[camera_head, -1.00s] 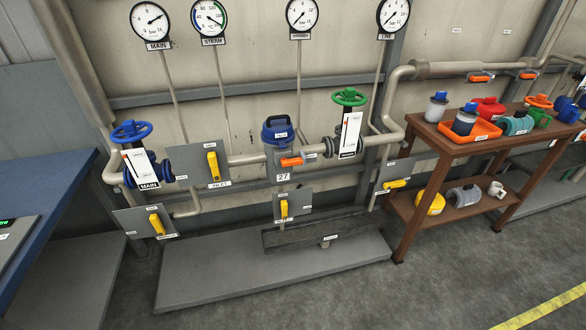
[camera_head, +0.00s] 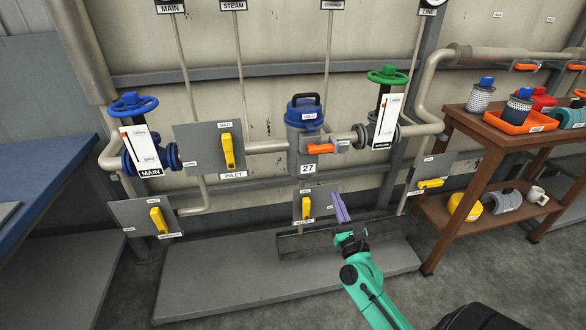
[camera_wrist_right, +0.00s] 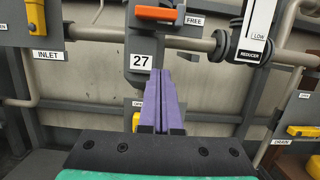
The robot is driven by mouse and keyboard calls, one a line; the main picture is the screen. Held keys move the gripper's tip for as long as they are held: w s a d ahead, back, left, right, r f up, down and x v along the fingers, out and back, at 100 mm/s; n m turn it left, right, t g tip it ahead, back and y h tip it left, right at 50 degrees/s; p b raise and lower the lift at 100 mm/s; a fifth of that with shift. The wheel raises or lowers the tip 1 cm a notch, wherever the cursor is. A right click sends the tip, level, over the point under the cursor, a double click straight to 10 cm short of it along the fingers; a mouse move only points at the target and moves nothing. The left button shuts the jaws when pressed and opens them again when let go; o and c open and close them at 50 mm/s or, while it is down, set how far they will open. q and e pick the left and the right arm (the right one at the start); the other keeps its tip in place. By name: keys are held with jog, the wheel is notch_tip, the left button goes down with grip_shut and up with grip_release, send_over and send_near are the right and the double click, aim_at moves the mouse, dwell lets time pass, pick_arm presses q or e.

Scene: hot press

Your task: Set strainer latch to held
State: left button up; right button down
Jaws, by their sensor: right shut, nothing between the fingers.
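The strainer (camera_head: 305,145) is a grey body marked 27 with a blue lid and a dark handle, set in the pipe run. Its latch is an orange lever (camera_head: 320,149) lying level across the front and reaching right. In the right wrist view the orange lever (camera_wrist_right: 156,14) is at the top, left of a plate reading FREE (camera_wrist_right: 194,21). My right gripper (camera_head: 338,198) has purple fingers, pressed together and empty. It is below and slightly right of the lever, apart from it; its fingers (camera_wrist_right: 161,75) point up toward the strainer. My left gripper is not in view.
Yellow handles stand on the inlet plate (camera_head: 208,155) and a lower plate (camera_head: 305,209). A blue handwheel (camera_head: 131,104) is left, a green handwheel (camera_head: 388,75) right. A wooden shelf cart (camera_head: 480,135) with parts stands at right. A grey plinth (camera_head: 230,285) runs below.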

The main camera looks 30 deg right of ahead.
aim_at(322, 146)
jog(key=shift+s+r, duration=0.15)
jog(key=shift+r, duration=0.05)
jog(key=w+d+r+p, duration=0.3)
jog(key=w+r, duration=0.3)
jog(key=w, duration=0.3)
jog(key=shift+d+r+p, duration=0.15)
jog(key=shift+p, duration=0.5)
jog(key=shift+w, duration=0.15)
jog(key=shift+r, duration=0.1)
